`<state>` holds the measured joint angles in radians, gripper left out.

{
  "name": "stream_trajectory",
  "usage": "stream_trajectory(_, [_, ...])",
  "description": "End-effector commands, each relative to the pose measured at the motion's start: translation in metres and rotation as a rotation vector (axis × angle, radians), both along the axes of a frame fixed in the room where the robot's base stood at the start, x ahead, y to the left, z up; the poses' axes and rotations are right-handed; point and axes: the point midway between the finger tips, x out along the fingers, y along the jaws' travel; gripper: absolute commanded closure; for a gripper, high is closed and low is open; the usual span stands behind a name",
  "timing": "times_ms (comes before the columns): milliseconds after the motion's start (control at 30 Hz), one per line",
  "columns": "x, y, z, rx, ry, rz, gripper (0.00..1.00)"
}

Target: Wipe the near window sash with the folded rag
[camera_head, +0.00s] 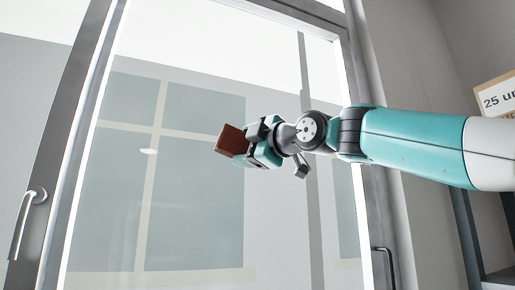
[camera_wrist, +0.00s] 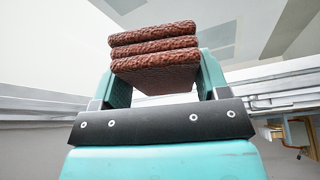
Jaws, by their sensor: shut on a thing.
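The folded rag (camera_head: 231,139) is reddish brown and sits at the tip of my gripper (camera_head: 252,142). In the wrist view the rag (camera_wrist: 154,48) shows as several stacked layers held between the two teal fingers of my gripper (camera_wrist: 155,75). The window sash (camera_head: 130,200) is a tall glass pane in a grey frame, behind the rag in the head view. The rag is in front of the glass. I cannot tell whether it touches the pane.
A window handle (camera_head: 28,222) is on the frame at the left. Another dark handle (camera_head: 384,265) is at the lower right. A cardboard box (camera_head: 497,97) with printed text stands on a dark shelf at the right edge. The glass left of my gripper is unobstructed.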

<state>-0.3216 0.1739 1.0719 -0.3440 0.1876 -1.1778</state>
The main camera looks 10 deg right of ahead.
Motion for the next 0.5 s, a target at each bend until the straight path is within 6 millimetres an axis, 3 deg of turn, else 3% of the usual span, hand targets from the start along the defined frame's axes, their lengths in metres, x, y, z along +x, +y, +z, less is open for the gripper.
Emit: stream_trajectory(500, [-0.010, 0.036, -0.003, -0.003, 0.006, 0.002, 0.59])
